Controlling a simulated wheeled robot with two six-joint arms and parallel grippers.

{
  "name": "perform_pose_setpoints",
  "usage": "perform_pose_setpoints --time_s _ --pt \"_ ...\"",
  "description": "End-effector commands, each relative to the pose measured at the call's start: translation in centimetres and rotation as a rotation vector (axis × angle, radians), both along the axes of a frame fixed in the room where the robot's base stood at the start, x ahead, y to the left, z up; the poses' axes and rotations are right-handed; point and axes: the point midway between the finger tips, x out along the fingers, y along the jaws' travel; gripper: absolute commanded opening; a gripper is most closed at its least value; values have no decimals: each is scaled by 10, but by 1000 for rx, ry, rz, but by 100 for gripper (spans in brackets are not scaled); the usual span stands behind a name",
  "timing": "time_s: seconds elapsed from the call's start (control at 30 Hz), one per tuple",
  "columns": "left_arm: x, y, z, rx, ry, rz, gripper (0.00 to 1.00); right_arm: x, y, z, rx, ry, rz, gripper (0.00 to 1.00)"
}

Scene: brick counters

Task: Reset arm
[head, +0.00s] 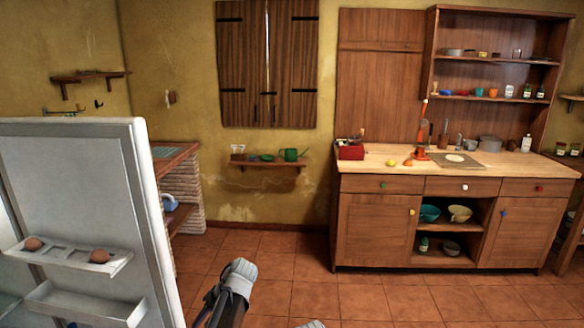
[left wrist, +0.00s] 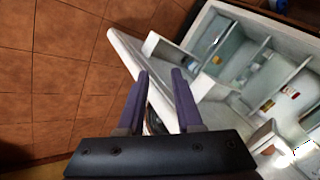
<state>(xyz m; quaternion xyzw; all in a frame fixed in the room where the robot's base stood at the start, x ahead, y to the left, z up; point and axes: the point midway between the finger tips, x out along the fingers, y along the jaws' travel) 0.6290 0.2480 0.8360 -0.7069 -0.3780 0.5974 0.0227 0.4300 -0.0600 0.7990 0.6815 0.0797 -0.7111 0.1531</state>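My left gripper (left wrist: 161,84) shows in the left wrist view with its two purple fingers apart and nothing between them. It is in front of an open white fridge (left wrist: 215,80), whose edge passes behind the fingertips. I cannot tell whether they touch it. In the head view, a grey and black link of my arm rises at the bottom centre, but no gripper fingers show there. My right gripper is in neither view.
The open fridge door (head: 70,190) fills the left of the head view, with brown eggs (head: 98,256) on its shelf. A wooden counter (head: 375,163) stands at the right. Tiled floor (head: 300,270) between them is clear. A small wall shelf (head: 262,164) holds a green watering can (head: 291,154).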

Motion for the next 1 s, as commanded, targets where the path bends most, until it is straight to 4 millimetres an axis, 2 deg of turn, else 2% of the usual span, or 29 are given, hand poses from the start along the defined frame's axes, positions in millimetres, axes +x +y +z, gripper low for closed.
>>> perform_pose_setpoints --time_s 0.03,0.1,0.3,0.5,0.57,0.67,1.0 --pt "-34 -6 -9 -81 33 -61 35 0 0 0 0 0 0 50" --pt "-57 -17 -19 -182 68 -150 35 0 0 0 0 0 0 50" --pt "-107 -49 -34 -404 103 -359 35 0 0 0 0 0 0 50" --pt "-149 -78 -37 -568 88 -538 35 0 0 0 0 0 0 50" --pt "-145 -91 -24 -562 112 -570 35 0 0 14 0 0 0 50" --pt "-151 -109 -11 -550 147 -610 35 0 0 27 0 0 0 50" --pt "-186 -170 36 -493 278 -761 35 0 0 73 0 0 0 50"
